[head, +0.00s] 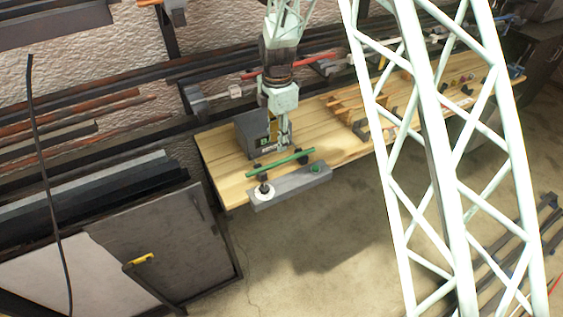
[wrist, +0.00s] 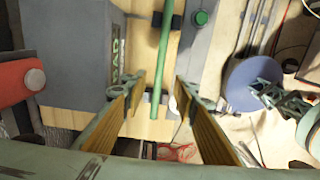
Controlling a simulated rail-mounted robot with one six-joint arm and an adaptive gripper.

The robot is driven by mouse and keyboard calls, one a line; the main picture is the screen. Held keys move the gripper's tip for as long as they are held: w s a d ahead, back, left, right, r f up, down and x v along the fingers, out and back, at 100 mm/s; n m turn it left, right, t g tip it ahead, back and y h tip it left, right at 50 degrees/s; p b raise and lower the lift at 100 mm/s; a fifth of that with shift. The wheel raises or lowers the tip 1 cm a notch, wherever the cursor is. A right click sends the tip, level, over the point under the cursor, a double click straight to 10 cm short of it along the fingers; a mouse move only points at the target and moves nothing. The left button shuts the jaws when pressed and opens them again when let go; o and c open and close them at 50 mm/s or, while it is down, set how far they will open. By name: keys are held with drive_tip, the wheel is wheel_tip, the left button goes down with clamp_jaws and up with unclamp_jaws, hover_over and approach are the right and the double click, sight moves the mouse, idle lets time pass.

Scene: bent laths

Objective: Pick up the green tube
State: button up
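The green tube (head: 280,162) is a thin straight rod lying across dark supports at the bench's near left end. In the wrist view the tube (wrist: 157,75) runs up and down the picture, in the gap between my two fingers. My gripper (head: 283,145) hangs over the bench, pointing down, just behind the tube in the head view. In the wrist view my gripper (wrist: 160,82) is open, with a finger on each side of the tube and a visible gap to both. I cannot tell whether the fingertips are at the tube's height.
A grey box with lettering (wrist: 72,48) stands close to my gripper's left. A grey bar (head: 290,187) with a green button (head: 316,169) lies in front of the tube. The wooden bench (head: 222,165) holds wooden pieces (head: 350,103) farther right. A grey cabinet (head: 165,250) stands at lower left.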

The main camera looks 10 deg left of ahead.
hover_over(281, 162)
drive_tip(key=a, duration=0.1)
drive_tip(key=shift+f, duration=2.45)
drive_tip(key=shift+f, duration=0.15)
drive_tip(key=shift+f+p, duration=0.65)
drive_tip(key=shift+f, duration=1.8)
drive_tip(key=shift+c, duration=0.8)
clamp_jaws()
